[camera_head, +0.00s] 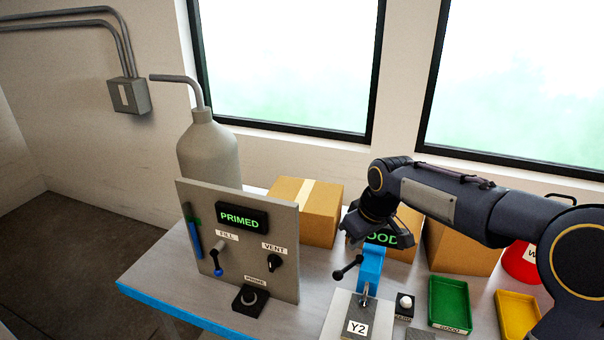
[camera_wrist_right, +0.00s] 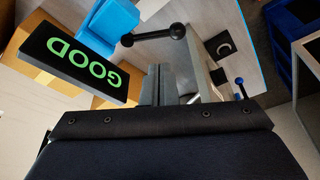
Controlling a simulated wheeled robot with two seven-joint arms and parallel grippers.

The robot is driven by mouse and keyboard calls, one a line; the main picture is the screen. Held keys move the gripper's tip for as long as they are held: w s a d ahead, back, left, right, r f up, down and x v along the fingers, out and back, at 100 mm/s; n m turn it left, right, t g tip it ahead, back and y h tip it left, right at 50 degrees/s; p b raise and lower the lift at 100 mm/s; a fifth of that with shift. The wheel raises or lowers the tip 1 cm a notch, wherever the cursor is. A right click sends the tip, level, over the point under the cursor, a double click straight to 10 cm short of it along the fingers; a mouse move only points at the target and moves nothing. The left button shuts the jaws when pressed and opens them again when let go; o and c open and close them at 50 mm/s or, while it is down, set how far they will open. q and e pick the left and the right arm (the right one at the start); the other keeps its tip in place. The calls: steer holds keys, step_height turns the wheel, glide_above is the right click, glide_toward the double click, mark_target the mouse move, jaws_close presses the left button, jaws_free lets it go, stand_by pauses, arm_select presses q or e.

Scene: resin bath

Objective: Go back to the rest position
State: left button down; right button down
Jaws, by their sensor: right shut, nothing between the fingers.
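My right arm comes in from the right in the head view. Its gripper (camera_head: 354,241) hangs above the bench, just behind and above the blue press (camera_head: 371,266) and its black ball-ended lever (camera_head: 347,268). The gripper is shut and empty. In the right wrist view its fingers (camera_wrist_right: 157,85) point away from the camera, close to the lever (camera_wrist_right: 154,35) and the blue press (camera_wrist_right: 104,22). I cannot tell whether they touch the lever. My left gripper is not in view.
A panel reading PRIMED (camera_head: 241,218) stands at the left, with a grey bottle (camera_head: 208,150) behind it. Boxes (camera_head: 306,209) line the back. A display reading GOOD (camera_wrist_right: 82,66) is beside the press. Green (camera_head: 450,303) and yellow (camera_head: 518,313) trays sit at the right.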

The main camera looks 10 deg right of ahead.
steer(key=s+r+m+t+y+b, duration=0.15)
steer(key=s+m, duration=0.25)
steer(key=s, duration=1.2)
steer(key=s+a+f+m, duration=0.1)
steer(key=s+f, duration=0.1)
steer(key=s, duration=0.3)
steer(key=s+a+f+m, duration=0.1)
steer(key=s+a+f, duration=0.1)
steer(key=s, duration=0.4)
steer(key=shift+s+f+m+t+y, duration=0.15)
steer(key=shift+f+m+t+y, duration=0.15)
steer(key=shift+f+t+y, duration=0.15)
